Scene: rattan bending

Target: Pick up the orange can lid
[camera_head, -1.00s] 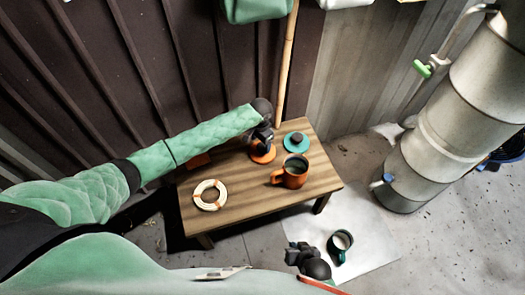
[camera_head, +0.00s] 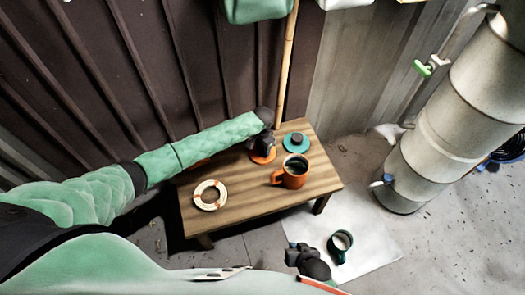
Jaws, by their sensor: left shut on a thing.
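The orange can lid (camera_head: 262,157) lies at the far side of the wooden table, left of the teal lid. My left gripper (camera_head: 262,147) is right above it, shut on the lid's dark knob, which the gripper mostly hides. The lid looks flat on or very close to the table; I cannot tell whether there is a gap. My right gripper (camera_head: 292,254) is low, in front of the table, over the pale sheet's left edge. Its fingers are too small and dark to read.
An orange mug (camera_head: 292,173) with dark contents stands just right of the lid. A teal lid (camera_head: 296,142) lies behind it. A dark teal mug (camera_head: 340,243) stands on the floor sheet (camera_head: 375,240). A bamboo pole (camera_head: 287,70) rises behind.

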